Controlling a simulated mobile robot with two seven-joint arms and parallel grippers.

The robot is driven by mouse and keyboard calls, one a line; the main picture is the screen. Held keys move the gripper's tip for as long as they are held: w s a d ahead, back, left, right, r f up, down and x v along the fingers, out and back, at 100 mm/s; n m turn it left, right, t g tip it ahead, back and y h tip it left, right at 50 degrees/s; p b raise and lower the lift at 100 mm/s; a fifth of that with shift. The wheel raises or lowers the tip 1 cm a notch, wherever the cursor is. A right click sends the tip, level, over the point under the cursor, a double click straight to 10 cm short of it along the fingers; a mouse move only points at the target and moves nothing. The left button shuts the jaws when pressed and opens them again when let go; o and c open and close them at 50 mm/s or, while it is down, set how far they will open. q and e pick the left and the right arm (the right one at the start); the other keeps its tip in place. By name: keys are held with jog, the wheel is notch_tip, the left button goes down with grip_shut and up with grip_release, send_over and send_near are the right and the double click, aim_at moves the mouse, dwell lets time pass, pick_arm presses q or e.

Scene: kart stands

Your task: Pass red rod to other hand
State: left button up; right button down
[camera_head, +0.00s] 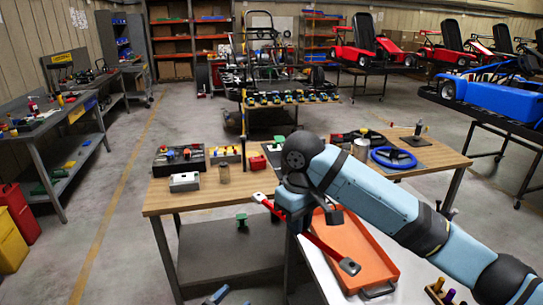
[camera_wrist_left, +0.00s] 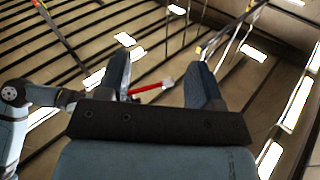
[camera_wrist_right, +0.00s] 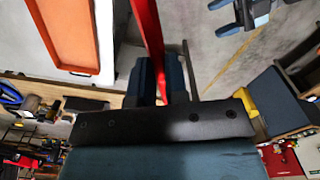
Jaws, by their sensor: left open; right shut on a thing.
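The red rod (camera_head: 315,238) has dark or metal ends and slants down to the right in the head view. My right gripper (camera_head: 296,200) is shut on it. In the right wrist view the rod (camera_wrist_right: 147,35) runs up from between the fingers (camera_wrist_right: 160,80). My left gripper (camera_head: 215,297) is only partly visible at the bottom of the head view. Its fingers (camera_wrist_left: 163,78) are wide apart in the left wrist view. The rod (camera_wrist_left: 148,88) shows between them in that picture; whether it lies within the jaws or beyond is unclear.
An orange tray (camera_head: 355,255) lies on a pale surface beneath the rod's lower end. Open floor (camera_head: 120,250) lies left of the bench.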

pick_arm(q)
jog(key=w+r+m+g+h, duration=0.7)
jog(key=w+r+m+g, duration=0.7)
jog(key=w+r+m, duration=0.85)
pick_arm(e)
jog(key=shift+a, duration=0.1)
jog(key=shift+d, duration=0.25)
jog(key=shift+a, duration=0.15)
pick_arm(q)
jog(key=s+d+r+n+g+y, duration=0.25)
jog(key=s+d+r+y, duration=0.8)
jog(key=y, duration=0.65)
jog(key=shift+n, duration=0.3)
jog(key=f, duration=0.3)
jog(key=a+f, duration=0.1)
jog(key=f, duration=0.6)
jog(key=shift+s+a, duration=0.3)
jog(key=shift+s, duration=0.1)
